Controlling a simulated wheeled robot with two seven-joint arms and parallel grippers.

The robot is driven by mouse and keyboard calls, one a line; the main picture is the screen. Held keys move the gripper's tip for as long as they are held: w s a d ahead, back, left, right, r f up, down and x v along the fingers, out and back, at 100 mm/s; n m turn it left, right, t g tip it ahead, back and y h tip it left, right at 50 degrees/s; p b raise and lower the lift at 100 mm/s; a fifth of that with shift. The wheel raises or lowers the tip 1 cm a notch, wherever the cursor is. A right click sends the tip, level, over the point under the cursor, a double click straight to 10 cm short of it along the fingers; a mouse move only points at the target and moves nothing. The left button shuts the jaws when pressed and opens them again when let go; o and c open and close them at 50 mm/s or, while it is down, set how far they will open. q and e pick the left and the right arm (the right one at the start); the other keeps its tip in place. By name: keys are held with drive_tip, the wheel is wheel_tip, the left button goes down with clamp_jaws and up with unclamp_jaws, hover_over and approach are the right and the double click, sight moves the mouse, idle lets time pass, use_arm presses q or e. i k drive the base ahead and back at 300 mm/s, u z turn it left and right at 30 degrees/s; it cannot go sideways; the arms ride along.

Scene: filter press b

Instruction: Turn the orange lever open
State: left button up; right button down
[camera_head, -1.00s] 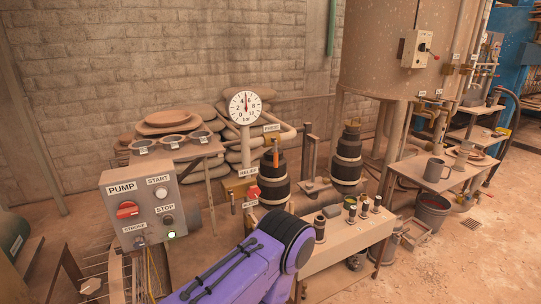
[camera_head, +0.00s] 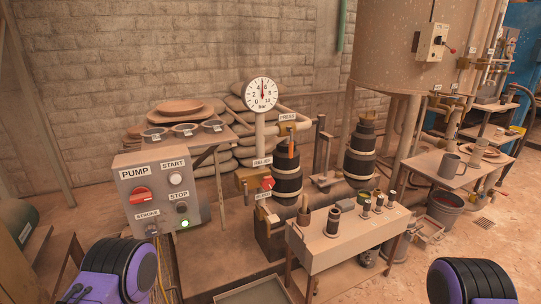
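The orange lever (camera_head: 291,147) stands upright just below the PRESS label (camera_head: 287,117), in front of the upper part of a black ringed cylinder (camera_head: 287,178). It is small in the view, and its pivot is hard to make out. Neither gripper shows. Purple and black parts of my arms show at the bottom left and bottom right corners, well apart from the lever.
A gauge (camera_head: 261,94) stands behind the lever. A red RELIEF knob (camera_head: 268,183) is at its lower left. The pump control box (camera_head: 160,200) stands at left. A small bench (camera_head: 325,252) with several cups is in front. Another black cylinder (camera_head: 360,150) is at right.

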sight(291, 145)
drive_tip(key=u, duration=0.15)
drive_tip(key=k, duration=0.45)
drive_tip(key=z, duration=0.95)
drive_tip(key=i, duration=1.3)
drive_tip(key=u, duration=0.65)
